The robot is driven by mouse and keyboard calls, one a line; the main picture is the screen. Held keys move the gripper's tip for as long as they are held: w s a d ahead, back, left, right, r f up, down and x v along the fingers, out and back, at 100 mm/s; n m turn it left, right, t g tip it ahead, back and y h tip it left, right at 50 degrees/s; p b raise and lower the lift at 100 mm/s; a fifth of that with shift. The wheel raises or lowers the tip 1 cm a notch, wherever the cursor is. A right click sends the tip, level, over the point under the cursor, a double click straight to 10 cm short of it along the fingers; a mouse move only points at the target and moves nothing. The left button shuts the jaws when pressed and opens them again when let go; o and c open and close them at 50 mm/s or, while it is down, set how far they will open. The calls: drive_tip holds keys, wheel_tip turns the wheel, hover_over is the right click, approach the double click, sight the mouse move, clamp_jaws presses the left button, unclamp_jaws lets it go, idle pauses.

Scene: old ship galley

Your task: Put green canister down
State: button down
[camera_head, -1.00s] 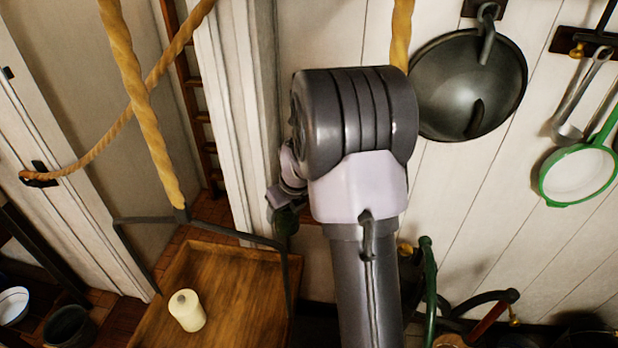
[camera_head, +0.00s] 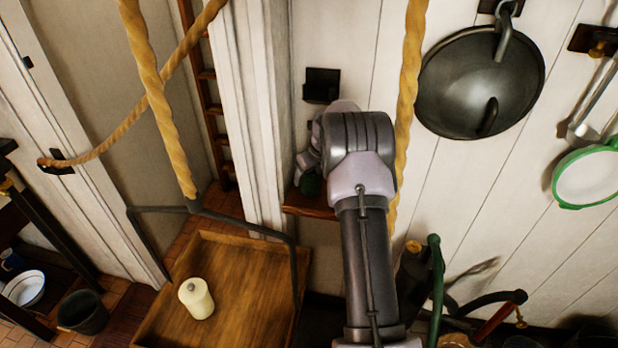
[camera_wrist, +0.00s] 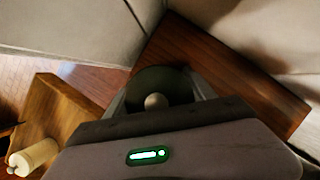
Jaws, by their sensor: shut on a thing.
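The green canister (camera_wrist: 160,84) is dark green with a pale round knob on its lid. In the wrist view it sits between the fingers of my gripper (camera_wrist: 158,100), which is shut on it. In the head view the canister (camera_head: 311,184) shows as a small dark green patch below my wrist, just above or at a small brown wooden shelf (camera_head: 310,204) on the wall. The shelf also shows under the canister in the wrist view (camera_wrist: 235,75). I cannot tell whether the canister's base touches the shelf. My arm hides much of the gripper in the head view.
A wooden tray (camera_head: 262,250) hangs from ropes at lower left, with a cream canister (camera_head: 197,298) on it. A rope (camera_head: 409,95) hangs close right of my arm. A dark wok (camera_head: 482,80) and a green-rimmed strainer (camera_head: 588,178) hang on the wall.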

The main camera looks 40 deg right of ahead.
drive_tip(key=shift+f, duration=0.5)
drive_tip(key=shift+c, duration=1.6)
unclamp_jaws()
